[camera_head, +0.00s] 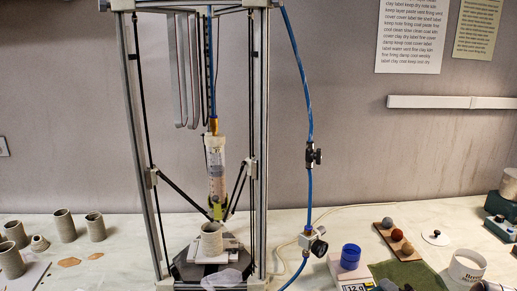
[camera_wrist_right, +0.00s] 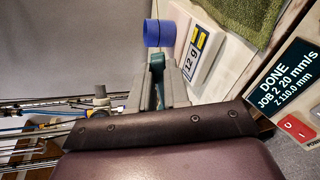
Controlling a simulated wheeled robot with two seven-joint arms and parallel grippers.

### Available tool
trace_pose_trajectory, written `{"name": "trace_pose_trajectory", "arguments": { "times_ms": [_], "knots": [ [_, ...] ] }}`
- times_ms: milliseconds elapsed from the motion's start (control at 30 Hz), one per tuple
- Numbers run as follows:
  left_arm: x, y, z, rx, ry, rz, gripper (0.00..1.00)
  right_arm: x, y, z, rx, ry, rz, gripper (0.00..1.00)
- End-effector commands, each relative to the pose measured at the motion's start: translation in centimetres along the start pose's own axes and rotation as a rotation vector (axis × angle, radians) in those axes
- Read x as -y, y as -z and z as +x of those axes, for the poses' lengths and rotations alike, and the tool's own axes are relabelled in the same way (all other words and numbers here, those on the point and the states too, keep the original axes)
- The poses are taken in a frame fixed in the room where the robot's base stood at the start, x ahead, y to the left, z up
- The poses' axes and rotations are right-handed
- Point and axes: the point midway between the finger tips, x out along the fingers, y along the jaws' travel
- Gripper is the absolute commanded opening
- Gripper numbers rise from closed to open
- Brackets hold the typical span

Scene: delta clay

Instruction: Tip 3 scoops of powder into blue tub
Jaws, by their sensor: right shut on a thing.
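The blue tub (camera_head: 350,256) stands upright on a white scale (camera_head: 340,272) at lower right in the head view. The tub (camera_wrist_right: 158,33) and the scale (camera_wrist_right: 202,58), reading 12 g, also show in the right wrist view, beyond my fingers. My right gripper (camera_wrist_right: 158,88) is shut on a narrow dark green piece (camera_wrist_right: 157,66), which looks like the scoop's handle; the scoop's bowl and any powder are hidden. In the head view only a dark bit of my right gripper (camera_head: 394,286) shows at the bottom edge. A white labelled container (camera_head: 467,266) stands to the right. My left gripper is out of view.
A tall delta clay printer (camera_head: 260,130) with a pale printed pot (camera_head: 211,240) stands left of the scale. A blue hose (camera_head: 309,190) hangs between them. A green mat (camera_head: 410,273) and a board with several balls (camera_head: 393,240) lie right of the tub. Several pots stand far left.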

Motion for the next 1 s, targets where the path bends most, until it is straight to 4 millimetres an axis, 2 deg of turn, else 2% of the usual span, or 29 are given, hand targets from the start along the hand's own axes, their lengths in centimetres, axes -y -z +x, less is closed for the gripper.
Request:
{"name": "trace_pose_trajectory", "arguments": {
  "times_ms": [167, 333, 433, 567, 933, 1000],
  "knots": [
    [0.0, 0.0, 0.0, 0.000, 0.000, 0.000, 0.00, 3.6, 6.7, -1.1, 0.040, 0.021, 0.018, 0.00],
    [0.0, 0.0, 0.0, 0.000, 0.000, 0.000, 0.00, 8.0, 15.1, -2.4, 0.095, 0.041, 0.029, 0.00],
    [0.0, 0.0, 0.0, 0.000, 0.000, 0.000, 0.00, 10.0, 18.6, -3.1, 0.129, 0.048, 0.032, 0.00],
    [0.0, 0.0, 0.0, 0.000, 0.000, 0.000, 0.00, 11.2, 20.6, -3.4, 0.155, 0.050, 0.039, 0.00],
    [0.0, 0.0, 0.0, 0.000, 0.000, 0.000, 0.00, 11.0, 20.2, -3.3, 0.161, 0.048, 0.043, 0.00],
    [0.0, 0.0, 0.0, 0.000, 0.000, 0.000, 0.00, 12.1, 20.6, -3.3, 0.160, 0.052, 0.043, 0.00]
  ]
}}
